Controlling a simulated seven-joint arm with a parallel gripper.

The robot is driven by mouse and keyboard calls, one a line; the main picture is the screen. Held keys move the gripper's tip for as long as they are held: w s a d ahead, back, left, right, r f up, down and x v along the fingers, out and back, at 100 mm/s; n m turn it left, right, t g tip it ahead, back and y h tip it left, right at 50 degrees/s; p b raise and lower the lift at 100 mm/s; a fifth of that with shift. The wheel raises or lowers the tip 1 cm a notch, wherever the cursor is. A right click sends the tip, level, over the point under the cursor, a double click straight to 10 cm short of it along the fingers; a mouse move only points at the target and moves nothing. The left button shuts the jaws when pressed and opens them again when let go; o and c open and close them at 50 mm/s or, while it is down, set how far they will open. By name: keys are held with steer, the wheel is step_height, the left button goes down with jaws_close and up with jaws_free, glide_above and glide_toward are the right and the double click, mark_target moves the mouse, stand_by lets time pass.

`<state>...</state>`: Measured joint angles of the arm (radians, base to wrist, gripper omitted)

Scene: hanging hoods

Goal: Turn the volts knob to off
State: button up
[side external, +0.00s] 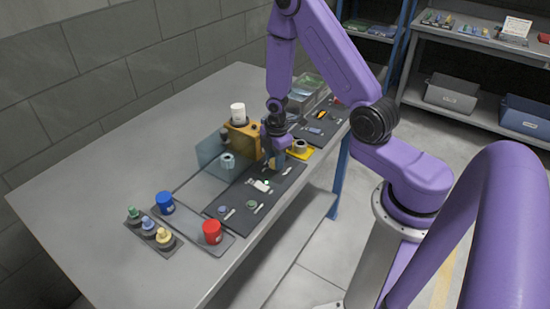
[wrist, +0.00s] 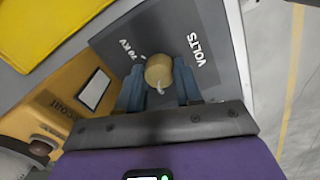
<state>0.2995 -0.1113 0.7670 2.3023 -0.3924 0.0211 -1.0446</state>
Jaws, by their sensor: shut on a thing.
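The volts knob (wrist: 158,70) is a round tan knob on a dark grey panel (wrist: 225,55) in the wrist view. The panel is lettered "VOLTS" on one side of the knob and "70 KV" on the other. A white pointer mark shows at the knob's lower edge in the picture. My gripper (wrist: 160,88) has its two blue fingers on either side of the knob, shut on it. In the side view my gripper (side external: 278,160) is low at the bench, beside the orange box, and hides the knob. No off mark is readable.
An orange box (side external: 243,138) with a white cup (side external: 238,112) on top stands close to my gripper. Red (side external: 212,232) and blue cups (side external: 165,203) stand at the near end. The bench's left part is clear.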

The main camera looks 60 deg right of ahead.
stand_by(0.4)
steer(key=o, duration=1)
steer(key=shift+r, duration=0.1)
steer(key=shift+r, duration=0.75)
steer(key=r, duration=1.5)
steer(key=shift+s+a+r, duration=0.15)
steer(key=shift+s+r, duration=0.2)
steer(key=shift+s, duration=0.05)
steer(key=shift+a, duration=0.1)
